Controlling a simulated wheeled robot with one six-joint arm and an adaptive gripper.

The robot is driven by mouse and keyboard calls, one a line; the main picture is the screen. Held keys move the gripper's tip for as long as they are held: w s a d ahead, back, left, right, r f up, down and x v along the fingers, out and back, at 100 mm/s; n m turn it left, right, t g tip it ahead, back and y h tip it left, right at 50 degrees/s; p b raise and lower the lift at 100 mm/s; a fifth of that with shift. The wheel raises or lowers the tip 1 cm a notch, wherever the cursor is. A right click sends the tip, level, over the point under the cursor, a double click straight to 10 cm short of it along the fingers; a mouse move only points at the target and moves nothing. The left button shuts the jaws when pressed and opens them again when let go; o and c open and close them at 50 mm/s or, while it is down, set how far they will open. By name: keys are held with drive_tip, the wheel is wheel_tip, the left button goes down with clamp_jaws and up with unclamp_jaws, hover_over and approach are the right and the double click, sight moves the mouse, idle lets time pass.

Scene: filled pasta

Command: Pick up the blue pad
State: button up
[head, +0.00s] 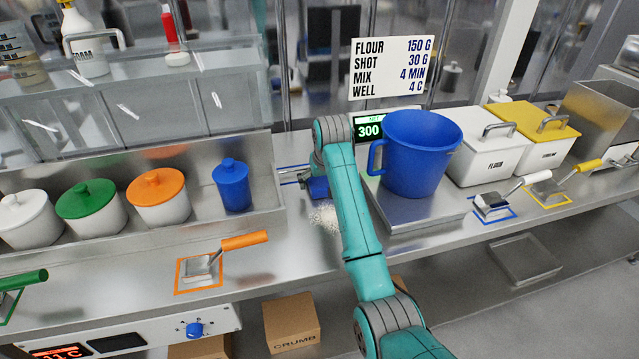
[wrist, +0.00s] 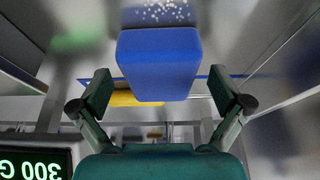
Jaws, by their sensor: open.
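The blue pad (wrist: 158,62) is a plain blue block in the middle of the wrist view. My gripper (wrist: 163,93) is open, with one finger on each side of the pad's near end and a gap on both sides. I cannot tell how far the fingertips are above or below the pad. In the head view the pad (head: 318,188) shows as a small blue patch on the steel counter, partly hidden by my arm. My fingers are mostly hidden there.
White crumbs (head: 325,217) lie on the counter close to the pad. A blue jug (head: 420,150) stands on a scale reading 300, right of my arm. A blue lidded pot (head: 232,187) stands left. A yellow strip (wrist: 122,98) shows beside the pad.

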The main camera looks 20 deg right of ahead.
sight(321, 181)
drive_tip(key=shift+w+f, duration=0.15)
drive_tip(key=shift+f, duration=0.2)
drive_tip(key=shift+c, duration=0.3)
drive_tip(key=c, duration=1.1)
drive_tip(key=shift+c, duration=0.2)
wheel_tip(321, 181, up, 10)
drive_tip(key=shift+r, duration=0.1)
